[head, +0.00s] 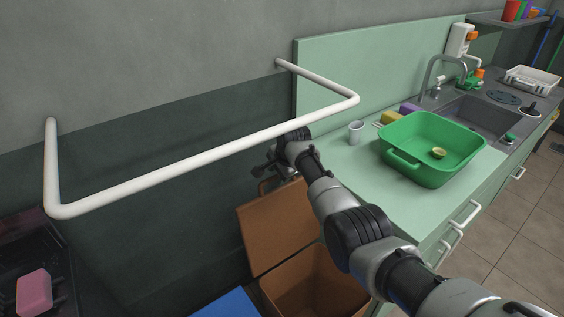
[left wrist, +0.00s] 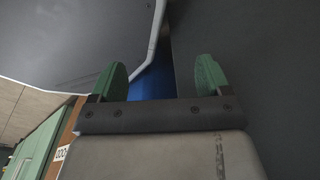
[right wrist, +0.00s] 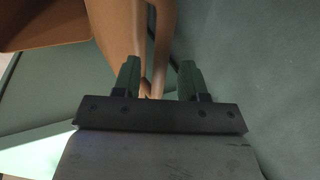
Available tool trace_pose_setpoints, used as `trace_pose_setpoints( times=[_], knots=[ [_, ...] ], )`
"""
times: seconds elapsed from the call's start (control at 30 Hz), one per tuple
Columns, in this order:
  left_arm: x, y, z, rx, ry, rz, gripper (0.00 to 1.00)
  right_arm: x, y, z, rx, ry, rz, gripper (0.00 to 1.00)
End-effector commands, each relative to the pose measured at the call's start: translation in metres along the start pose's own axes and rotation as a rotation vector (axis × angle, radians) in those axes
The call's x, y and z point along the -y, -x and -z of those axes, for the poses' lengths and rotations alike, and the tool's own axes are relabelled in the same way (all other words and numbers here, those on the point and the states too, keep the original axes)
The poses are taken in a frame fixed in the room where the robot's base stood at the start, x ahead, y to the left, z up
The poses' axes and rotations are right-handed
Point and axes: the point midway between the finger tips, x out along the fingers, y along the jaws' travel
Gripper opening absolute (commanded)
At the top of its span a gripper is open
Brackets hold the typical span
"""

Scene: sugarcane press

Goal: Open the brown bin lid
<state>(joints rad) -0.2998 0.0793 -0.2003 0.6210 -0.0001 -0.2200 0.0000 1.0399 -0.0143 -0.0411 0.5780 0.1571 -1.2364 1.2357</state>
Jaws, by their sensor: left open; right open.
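The brown bin (head: 315,285) stands beside the green counter, and its inside shows from above. Its brown lid (head: 277,225) is raised and tilted up at the bin's far-left side. My right gripper (head: 272,165) is beyond the lid's upper edge, partly hidden by its own wrist. In the right wrist view my right gripper (right wrist: 158,80) is open, with a brown loop (right wrist: 160,45) of the lid just ahead and partly between the fingers; contact is unclear. My left gripper (left wrist: 160,78) is open and empty in the left wrist view and out of the head view.
A white rail (head: 210,150) juts from the wall above the lid. The counter (head: 400,200) right of the bin holds a green tub (head: 430,170) and a grey cup (head: 356,130). A blue bin (head: 228,304) stands left of the brown one.

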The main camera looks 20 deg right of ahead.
Motion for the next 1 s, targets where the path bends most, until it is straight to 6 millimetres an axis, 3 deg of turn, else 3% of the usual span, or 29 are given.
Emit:
trace_pose_setpoints(
  times=[0.1, 0.4, 1.0],
  knots=[
    [0.0, 0.007, 0.001, 0.0, 0.0, 0.0, 0.78, 0.001, 0.018, 0.001, -0.001, 0.0, 0.003, 0.42],
    [0.0, 0.01, 0.001, 0.0, 0.0, 0.0, 0.78, 0.0, 0.045, 0.0, 0.0, -0.001, 0.001, 0.42],
    [0.0, 0.01, 0.001, 0.001, 0.0, 0.0, 0.78, -0.007, 0.044, 0.0, -0.003, 0.015, -0.003, 0.42]
  ],
)
